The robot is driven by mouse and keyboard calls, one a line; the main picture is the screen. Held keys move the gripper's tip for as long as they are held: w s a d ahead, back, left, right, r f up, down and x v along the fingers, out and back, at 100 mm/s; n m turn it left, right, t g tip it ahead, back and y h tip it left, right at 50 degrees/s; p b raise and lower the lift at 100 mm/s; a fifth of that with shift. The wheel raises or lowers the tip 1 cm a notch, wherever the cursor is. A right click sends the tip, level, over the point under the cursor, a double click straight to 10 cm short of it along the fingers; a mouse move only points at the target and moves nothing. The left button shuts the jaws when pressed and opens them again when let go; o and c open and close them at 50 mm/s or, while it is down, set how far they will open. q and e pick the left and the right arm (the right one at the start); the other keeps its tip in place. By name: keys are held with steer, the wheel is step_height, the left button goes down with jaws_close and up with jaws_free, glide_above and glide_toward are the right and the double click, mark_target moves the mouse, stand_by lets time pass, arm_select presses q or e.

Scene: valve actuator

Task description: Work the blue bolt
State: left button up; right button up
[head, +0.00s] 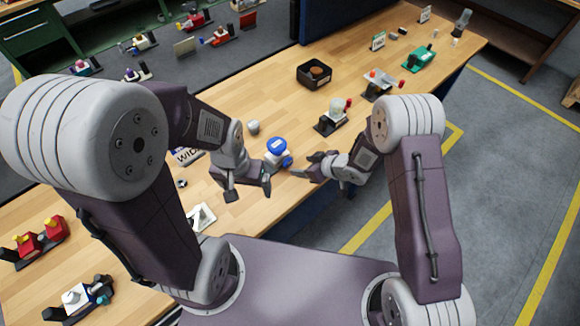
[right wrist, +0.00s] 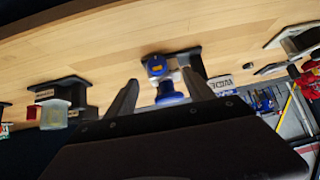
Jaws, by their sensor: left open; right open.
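A small valve unit with blue parts stands on the wooden table in the head view. It has a round blue cap (head: 277,146) on a white body and a blue part (head: 287,160) at its front right. I cannot tell which part is the bolt. My right gripper (head: 303,166) is open just right of the unit, apart from it. In the right wrist view, a blue round knob (right wrist: 171,94) and a second blue part (right wrist: 157,67) show between and beyond its open fingers (right wrist: 163,92). My left gripper (head: 249,191) is open and empty, left of and nearer than the unit.
A white knob (head: 253,127) stands left of the unit. Several red and dark units lie at the lower left. The table's front edge (head: 318,197) runs close by my right gripper.

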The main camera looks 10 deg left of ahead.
mark_target(290, 163)
steer(key=shift+w+a+f, duration=0.2)
steer(key=shift+w+f, duration=0.25)
steer(key=shift+f, duration=0.05)
steer(key=shift+w+a+f, duration=0.15)
steer(key=shift+w+f, duration=0.25)
steer(key=shift+f, duration=0.05)
steer(key=p+x, duration=0.1)
steer(key=x, duration=0.5)
steer(key=shift+s+a+p, duration=0.2)
steer(key=shift+a+p, duration=0.05)
steer(key=shift+p, duration=0.1)
steer(key=shift+w+a+f, duration=0.1)
steer(key=shift+w+f, duration=0.2)
steer(key=shift+f, duration=0.05)
steer(key=shift+s+a, duration=0.1)
steer(key=c, duration=1.3)
arm_select(q)
steer(key=shift+w+d+r, duration=0.2)
steer(key=shift+w+r, duration=0.2)
steer(key=shift+r, duration=0.35)
arm_select(e)
jaws_close()
